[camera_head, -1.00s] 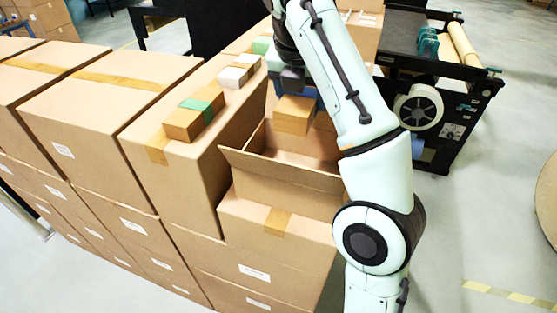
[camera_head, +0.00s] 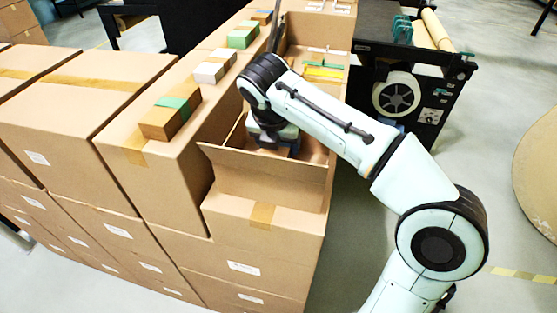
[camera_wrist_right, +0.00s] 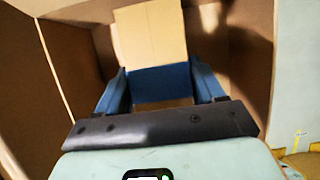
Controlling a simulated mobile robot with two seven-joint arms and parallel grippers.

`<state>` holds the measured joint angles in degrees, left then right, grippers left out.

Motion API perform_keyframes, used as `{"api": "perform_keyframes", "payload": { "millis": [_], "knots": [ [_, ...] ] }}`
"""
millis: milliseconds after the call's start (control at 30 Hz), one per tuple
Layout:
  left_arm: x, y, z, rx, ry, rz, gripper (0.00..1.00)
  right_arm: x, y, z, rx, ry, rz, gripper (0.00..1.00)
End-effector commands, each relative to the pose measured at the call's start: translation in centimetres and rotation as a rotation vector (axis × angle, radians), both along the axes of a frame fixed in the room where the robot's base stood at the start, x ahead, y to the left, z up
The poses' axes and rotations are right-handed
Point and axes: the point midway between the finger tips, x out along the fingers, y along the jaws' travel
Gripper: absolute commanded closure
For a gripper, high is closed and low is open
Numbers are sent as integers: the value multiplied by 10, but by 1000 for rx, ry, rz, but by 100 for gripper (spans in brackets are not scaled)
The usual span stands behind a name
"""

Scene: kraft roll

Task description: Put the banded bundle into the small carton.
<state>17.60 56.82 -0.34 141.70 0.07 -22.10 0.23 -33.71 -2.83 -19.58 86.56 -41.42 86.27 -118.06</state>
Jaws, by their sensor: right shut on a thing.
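My right gripper (camera_head: 277,138) reaches down into the open small carton (camera_head: 262,180), whose near flap stands tilted outward. In the right wrist view the gripper's blue fingers (camera_wrist_right: 158,76) are shut on the banded bundle (camera_wrist_right: 148,34), a tan block with a blue band between the fingers. Carton walls (camera_wrist_right: 245,50) surround it in that view. In the head view the gripper and arm hide most of the bundle. I cannot tell whether the bundle touches the carton floor. My left gripper is not in view.
A brown block with a green band (camera_head: 170,117), a white bundle (camera_head: 213,67) and a green one (camera_head: 243,35) stand on the taller box row to the left. Behind the carton is another open box with yellow and green items (camera_head: 323,73). A black machine (camera_head: 420,80) stands at the right.

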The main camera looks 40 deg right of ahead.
Motion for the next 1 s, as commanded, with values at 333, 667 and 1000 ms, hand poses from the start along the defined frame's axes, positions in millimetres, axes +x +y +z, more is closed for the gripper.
{"api": "perform_keyframes", "payload": {
  "millis": [333, 667, 1000],
  "knots": [
    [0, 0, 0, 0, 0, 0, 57, 0, 0, -40, 0, 1, 2, 73],
    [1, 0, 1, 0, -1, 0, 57, 0, 0, -59, 0, -2, 1, 73],
    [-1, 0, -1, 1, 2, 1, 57, 0, 0, -63, 0, 0, 1, 6]
  ]
}}
